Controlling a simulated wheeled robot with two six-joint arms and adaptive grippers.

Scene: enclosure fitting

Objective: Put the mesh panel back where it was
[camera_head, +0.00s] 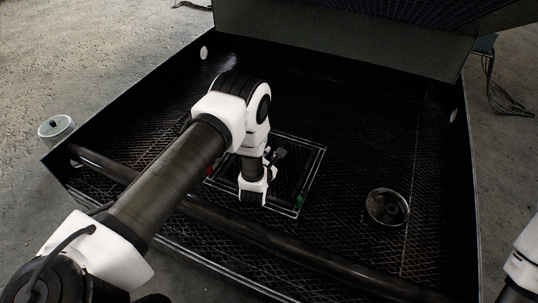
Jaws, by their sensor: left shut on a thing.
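The mesh panel (309,174) is a dark square with a pale thin border, in the middle of the enclosure floor (345,145). Small red and green marks show near its corners. My left arm reaches over it from the left and hides much of its left and near parts. My left gripper (278,154) is at the panel, partly hidden behind my wrist, and is shut on it. I cannot tell whether the panel lies flush with the floor or slightly above it. My right gripper is out of view; only a white part of my right arm shows at the right edge.
A dark round bar (290,242) crosses the near side of the enclosure. A round glassy container (388,207) stands on the mesh floor to the right. Another round container (57,128) is outside, left. A raised lid (345,40) stands at the back. Cables (497,90) lie beyond the right side.

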